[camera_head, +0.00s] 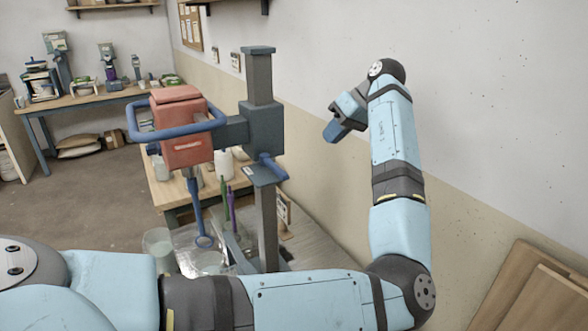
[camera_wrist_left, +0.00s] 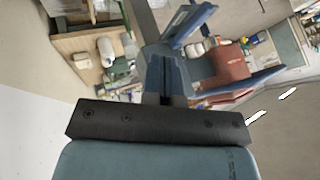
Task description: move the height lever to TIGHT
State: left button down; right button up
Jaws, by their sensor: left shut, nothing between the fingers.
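The mixer has a red motor head (camera_head: 183,125) with a blue loop handle, carried by a blue-grey collar (camera_head: 264,128) on an upright grey column (camera_head: 260,78). The height lever (camera_head: 272,168) is a short blue bar low on the collar, slanting down to the right; its markings are too small to read. My left gripper (camera_head: 333,131) is shut and empty, right of the collar and apart from it, pointing down-left. In the left wrist view the shut fingers (camera_wrist_left: 165,80) point at the mixer, with a blue bar (camera_wrist_left: 190,25) beyond them and the motor head (camera_wrist_left: 228,76) to the right.
A wooden table (camera_head: 172,190) stands behind. The wall (camera_head: 480,100) is close on the right, with boards (camera_head: 535,290) leaning there. A workbench (camera_head: 95,97) is far left.

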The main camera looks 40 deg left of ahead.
aim_at(273, 167)
pick_arm(q)
jog(key=shift+d+r, duration=0.25)
jog(key=shift+r, duration=0.25)
jog(key=s+a+f+p, duration=0.1)
jog(key=s+a+f, duration=0.5)
jog(key=s+f, duration=0.1)
jog(key=shift+s+f, duration=0.2)
jog(key=shift+f, duration=0.3)
jog(key=shift+a, duration=0.1)
